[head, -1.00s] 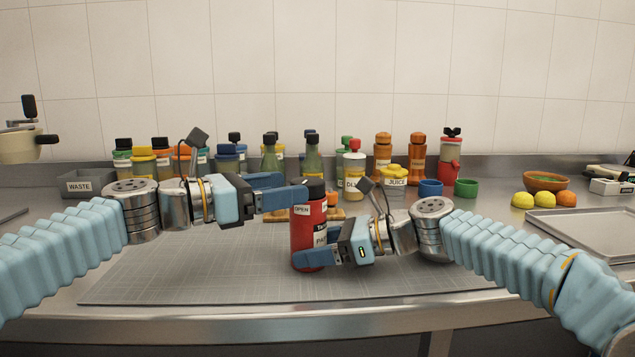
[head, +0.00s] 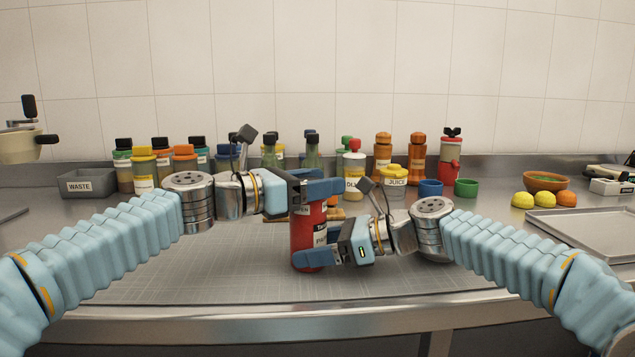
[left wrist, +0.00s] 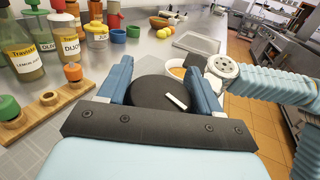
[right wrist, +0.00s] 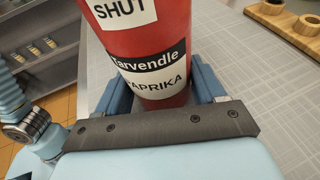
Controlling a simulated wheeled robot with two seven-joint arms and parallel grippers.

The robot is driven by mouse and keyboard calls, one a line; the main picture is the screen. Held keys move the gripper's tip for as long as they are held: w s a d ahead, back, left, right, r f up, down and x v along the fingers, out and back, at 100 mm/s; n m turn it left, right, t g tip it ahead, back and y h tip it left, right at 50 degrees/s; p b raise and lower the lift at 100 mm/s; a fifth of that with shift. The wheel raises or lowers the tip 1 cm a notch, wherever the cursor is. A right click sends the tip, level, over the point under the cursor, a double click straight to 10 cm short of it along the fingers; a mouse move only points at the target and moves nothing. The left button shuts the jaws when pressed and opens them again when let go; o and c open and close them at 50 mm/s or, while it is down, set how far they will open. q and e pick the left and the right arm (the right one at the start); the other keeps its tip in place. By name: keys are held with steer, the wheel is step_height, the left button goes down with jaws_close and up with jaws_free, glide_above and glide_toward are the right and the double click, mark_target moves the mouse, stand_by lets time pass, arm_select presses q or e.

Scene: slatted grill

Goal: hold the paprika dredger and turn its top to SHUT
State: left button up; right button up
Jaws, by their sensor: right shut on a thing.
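The paprika dredger (head: 307,240) is a red can standing upright over the grey mat, with a label reading PAPRIKA. My right gripper (head: 318,258) is shut on its lower body; the right wrist view shows the red body (right wrist: 150,45) between the fingers, with a SHUT label above the name label. My left gripper (head: 325,190) is at the dredger's top, its fingers on either side of the round black top (left wrist: 150,92), which bears a white mark. The left fingers look open around the top. In the head view, the left gripper hides most of the top and part of an OPEN label.
Several bottles stand along the back, with a yellow-lidded juice jar (head: 395,181) and blue and green cups. A grey WASTE bin (head: 88,184) is at back left, a metal tray (head: 590,228) at right. The mat's front (head: 200,285) is clear.

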arm_select(q)
steer(key=shift+c, duration=1.1)
steer(key=shift+n+t+y, duration=0.3)
steer(key=shift+t, duration=0.1)
steer(key=n+t+y, duration=0.2)
steer(key=t, duration=0.1)
steer(key=n+t+y, duration=0.3)
steer(key=shift+w, duration=0.2)
steer(key=n+t+y, duration=0.1)
steer(key=y, duration=0.1)
steer(key=n+t+y, duration=0.1)
steer(key=n, duration=0.1)
steer(key=shift+w+a+y, duration=0.2)
steer(key=shift+a+y, duration=0.2)
steer(key=n+y, duration=0.1)
steer(key=y, duration=0.1)
steer(key=n+t+y, duration=0.1)
steer(key=y, duration=0.1)
steer(key=shift+w+a+n, duration=0.1)
steer(key=shift+a+n, duration=0.1)
steer(key=shift+n, duration=0.1)
steer(key=shift+a+n+y, duration=0.25)
steer(key=shift+n+y, duration=1.15)
steer(key=shift+y, duration=0.8)
steer(key=shift+a+n+y, duration=0.2)
steer(key=shift+n+y, duration=1.2)
steer(key=shift+y, duration=0.8)
